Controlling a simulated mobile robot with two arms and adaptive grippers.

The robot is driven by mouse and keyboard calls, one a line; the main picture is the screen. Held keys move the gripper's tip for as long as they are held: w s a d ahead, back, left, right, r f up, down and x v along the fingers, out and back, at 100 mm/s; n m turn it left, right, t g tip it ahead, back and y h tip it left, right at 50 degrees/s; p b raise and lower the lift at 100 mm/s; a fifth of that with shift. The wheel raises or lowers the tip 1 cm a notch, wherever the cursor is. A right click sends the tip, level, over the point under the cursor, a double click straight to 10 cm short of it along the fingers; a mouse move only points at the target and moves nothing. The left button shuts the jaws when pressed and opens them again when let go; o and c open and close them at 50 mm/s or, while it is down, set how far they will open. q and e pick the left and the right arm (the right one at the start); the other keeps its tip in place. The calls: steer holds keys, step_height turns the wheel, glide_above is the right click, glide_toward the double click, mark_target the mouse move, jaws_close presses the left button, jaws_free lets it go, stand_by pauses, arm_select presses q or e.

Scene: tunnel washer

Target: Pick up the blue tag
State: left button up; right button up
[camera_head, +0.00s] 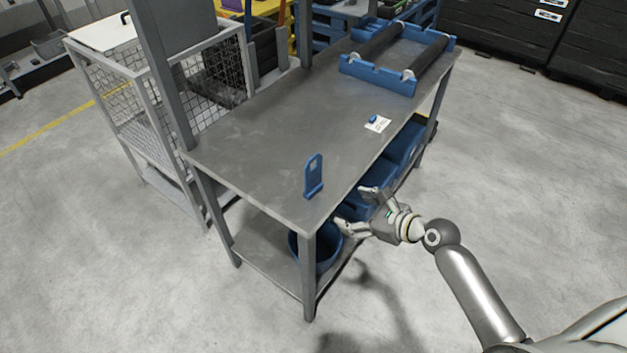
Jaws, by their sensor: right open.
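A blue tag (313,174) with a hole near its top stands upright on the grey metal table (255,150), close to the table's near corner. My right gripper (352,208) is open and empty. In the picture it is to the right of the tag and a little lower, by the table's right edge, with its fingers pointing left toward the table. It is apart from the tag. My left gripper is not in view.
A white card (378,124) with a small blue item lies farther back on the table. A blue frame with dark rollers (375,73) sits at the far end. Blue bins (405,148) are below the tabletop. A wire cage (125,95) stands on the left.

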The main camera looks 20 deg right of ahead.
steer(key=m+y, duration=0.1)
steer(key=m, duration=0.1)
glide_toward(314, 184)
steer(key=shift+x, duration=4.6)
steer(key=shift+s+d+f, duration=0.1)
steer(key=c, duration=1)
